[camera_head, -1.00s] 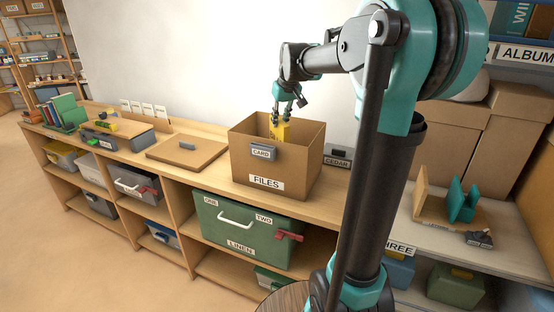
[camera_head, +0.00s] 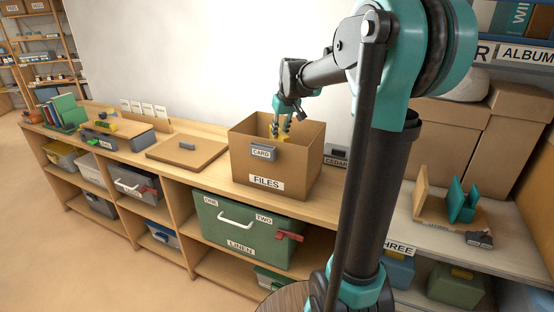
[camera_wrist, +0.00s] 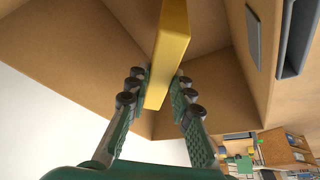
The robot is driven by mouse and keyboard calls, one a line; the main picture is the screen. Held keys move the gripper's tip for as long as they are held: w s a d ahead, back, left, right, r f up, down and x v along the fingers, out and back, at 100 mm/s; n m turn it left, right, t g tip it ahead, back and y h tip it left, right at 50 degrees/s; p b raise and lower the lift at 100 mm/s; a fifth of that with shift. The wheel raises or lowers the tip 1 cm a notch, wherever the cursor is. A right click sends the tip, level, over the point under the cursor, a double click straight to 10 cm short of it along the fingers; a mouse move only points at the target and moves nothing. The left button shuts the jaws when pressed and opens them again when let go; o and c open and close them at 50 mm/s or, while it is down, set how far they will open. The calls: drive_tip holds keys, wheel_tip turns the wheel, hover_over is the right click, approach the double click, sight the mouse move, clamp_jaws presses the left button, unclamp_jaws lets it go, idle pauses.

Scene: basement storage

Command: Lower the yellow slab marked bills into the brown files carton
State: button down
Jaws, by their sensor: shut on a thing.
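The brown files carton (camera_head: 236,165) stands open on the wooden counter, with a FILES label low on its front. A grey holder marked CARD (camera_head: 263,152) hangs on its front wall. My gripper (camera_head: 281,132) points down inside the carton mouth and is shut on the yellow slab (camera_head: 275,134). In the head view only the slab's top shows above the front rim. In the wrist view the slab (camera_wrist: 168,50) sits between both fingers (camera_wrist: 160,92), with carton walls (camera_wrist: 60,50) around it. The slab's marking and lower end are hidden.
A green LINEN box (camera_head: 246,227) sits on the shelf below.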

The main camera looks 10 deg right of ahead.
drive_tip(key=shift+f, duration=0.15)
idle(0.5)
drive_tip(key=c, duration=1.3)
unclamp_jaws()
drive_tip(key=shift+o, duration=0.2)
